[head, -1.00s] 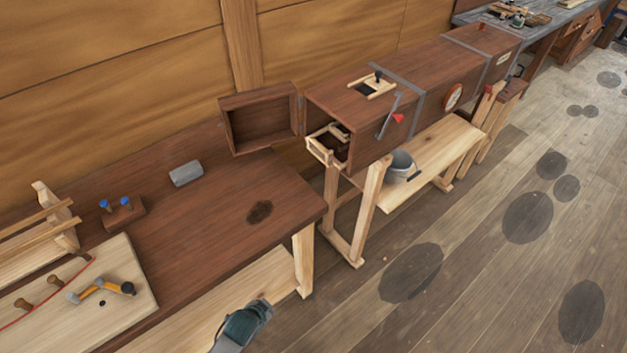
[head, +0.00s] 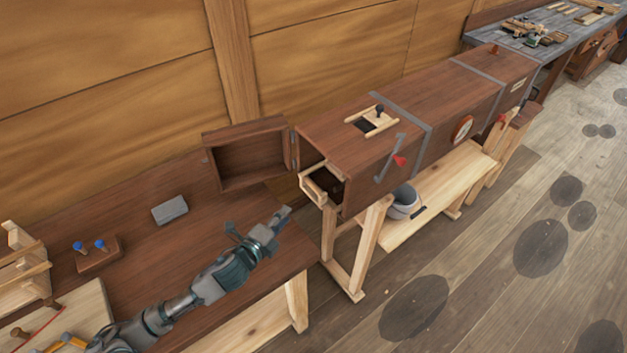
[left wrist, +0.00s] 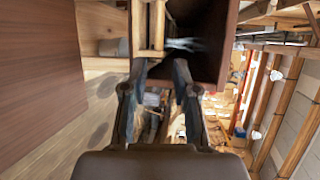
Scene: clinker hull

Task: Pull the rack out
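The pale wooden rack (head: 309,187) sits in the open end of the long brown box (head: 370,133), its front end sticking out a little. The box's door (head: 250,155) stands swung open to the left. My left gripper (head: 284,212) is just left of and below the rack's end, above the table. In the left wrist view, its two fingers (left wrist: 159,70) are apart, with the rack's pale end (left wrist: 150,45) just beyond the tips. I see no contact with the rack. The rack's inner part is hidden in the box. My right gripper is not in view.
A brown table (head: 180,245) under my left arm holds a grey block (head: 169,210) and a small block with blue knobs (head: 98,252). A pale trestle (head: 370,245) supports the box, with a grey bucket (head: 404,202) under it. The floor at right is clear.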

